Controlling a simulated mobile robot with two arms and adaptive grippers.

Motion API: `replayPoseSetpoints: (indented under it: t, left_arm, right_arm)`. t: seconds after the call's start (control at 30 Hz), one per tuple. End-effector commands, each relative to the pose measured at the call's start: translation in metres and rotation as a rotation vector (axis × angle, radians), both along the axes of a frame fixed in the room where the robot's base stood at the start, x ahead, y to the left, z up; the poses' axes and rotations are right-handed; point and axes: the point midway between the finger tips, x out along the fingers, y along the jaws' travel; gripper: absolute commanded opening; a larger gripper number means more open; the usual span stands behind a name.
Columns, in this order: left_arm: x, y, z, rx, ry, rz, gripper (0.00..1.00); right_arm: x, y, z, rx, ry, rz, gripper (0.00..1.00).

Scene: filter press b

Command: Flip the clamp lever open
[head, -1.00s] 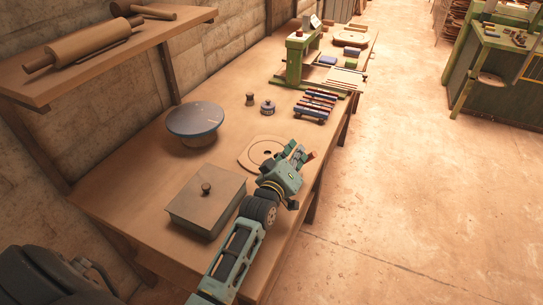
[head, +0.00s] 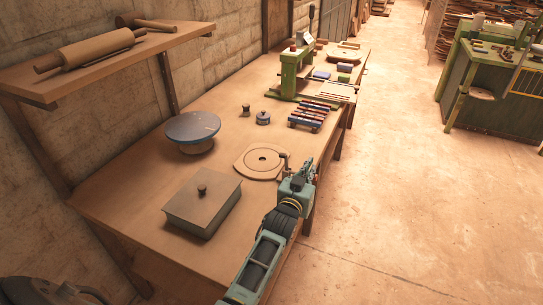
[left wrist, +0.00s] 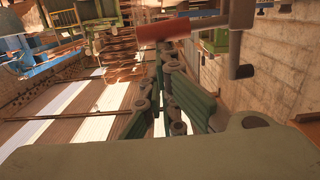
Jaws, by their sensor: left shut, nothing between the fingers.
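The clamp lever (head: 287,166) stands at the right edge of a flat wooden plate with a round hole (head: 245,162), near the table's front edge. In the left wrist view its reddish grip (left wrist: 163,30) lies across the top, joined to a dark metal rod. My left gripper (head: 307,166) is just right of the lever in the head view. Its fingers (left wrist: 165,70) are shut and empty. The wrist view shows the grip beyond the fingers; I cannot tell whether they touch. My right gripper is not in view.
A lidded box (head: 203,208) and a round turntable (head: 192,129) stand left of the plate. A rack of coloured bars (head: 309,117) and a green press (head: 290,75) stand farther back. Open floor (head: 420,200) lies right of the table.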

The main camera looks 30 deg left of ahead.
Motion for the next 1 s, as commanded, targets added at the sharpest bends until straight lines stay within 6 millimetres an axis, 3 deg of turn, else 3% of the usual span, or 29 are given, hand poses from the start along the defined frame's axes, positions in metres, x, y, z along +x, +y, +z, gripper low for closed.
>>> replayPoseSetpoints:
  t: [0.73, 1.0]
  left_arm:
    - [-0.001, 0.001, -0.007, 0.064, 0.007, 0.001, 0.0]
    - [0.003, 0.004, 0.019, 0.064, 0.005, 0.001, 0.0]
  right_arm:
    - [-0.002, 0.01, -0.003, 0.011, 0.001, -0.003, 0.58]
    - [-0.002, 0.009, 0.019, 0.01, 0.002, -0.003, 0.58]
